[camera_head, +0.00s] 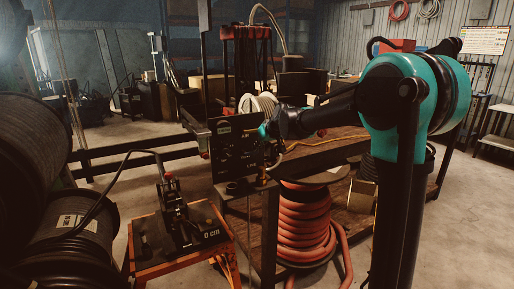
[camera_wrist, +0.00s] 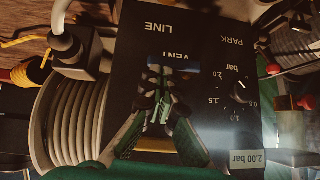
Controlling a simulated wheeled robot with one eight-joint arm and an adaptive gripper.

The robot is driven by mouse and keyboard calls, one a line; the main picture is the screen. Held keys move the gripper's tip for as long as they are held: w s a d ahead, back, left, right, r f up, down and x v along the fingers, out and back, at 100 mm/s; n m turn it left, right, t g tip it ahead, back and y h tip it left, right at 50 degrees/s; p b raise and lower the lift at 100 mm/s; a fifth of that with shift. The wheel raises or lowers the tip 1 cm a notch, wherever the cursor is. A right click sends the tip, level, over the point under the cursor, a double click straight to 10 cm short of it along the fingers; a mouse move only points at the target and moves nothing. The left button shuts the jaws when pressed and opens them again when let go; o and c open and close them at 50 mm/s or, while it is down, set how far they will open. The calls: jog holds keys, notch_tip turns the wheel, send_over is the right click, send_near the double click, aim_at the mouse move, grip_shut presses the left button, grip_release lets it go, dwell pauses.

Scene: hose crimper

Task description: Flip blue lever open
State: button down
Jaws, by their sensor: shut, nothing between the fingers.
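A dark control panel (camera_head: 234,148) stands upright at the front of the workbench. In the wrist view the panel (camera_wrist: 215,35) appears upside down, with the labels LINE, VENT and PARK. A small blue strip (camera_wrist: 188,64), which looks like part of the blue lever, shows beside my fingertips by the VENT label. Most of it is hidden behind the fingers. My gripper (camera_wrist: 164,76) is shut and empty, with its fingertips in front of the panel near that label. I cannot tell whether they touch the lever.
The panel has a pressure dial (camera_wrist: 239,92) and a 2.00 bar readout (camera_wrist: 247,158). A pale hose coil (camera_wrist: 70,125) is beside the panel. A red hose reel (camera_head: 305,218) sits below the bench. An orange stand (camera_head: 150,258) with a crimper stands front left.

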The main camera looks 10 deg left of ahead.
jog(key=shift+w+d+f+y, duration=0.1)
jog(key=shift+d+f+y, duration=0.1)
jog(key=shift+y, duration=0.2)
notch_tip(320, 180, down, 6)
jog(key=m+g+y, duration=0.1)
jog(key=m+y, duration=0.1)
jog(key=y, duration=0.2)
jog(key=m+g+y, duration=0.2)
jog(key=m+y, duration=0.1)
jog(key=shift+w+d+r+m+y, duration=0.1)
jog(key=shift+r+m+y, duration=0.1)
jog(key=shift+m+y, duration=0.15)
jog(key=shift+f+g+y, duration=0.2)
jog(key=shift+g+y, duration=0.1)
jog(key=shift+y, duration=0.05)
jog(key=shift+a+f, duration=0.15)
jog(key=shift+a, duration=0.1)
jog(key=shift+s+f, duration=0.1)
jog(key=shift+s, duration=0.1)
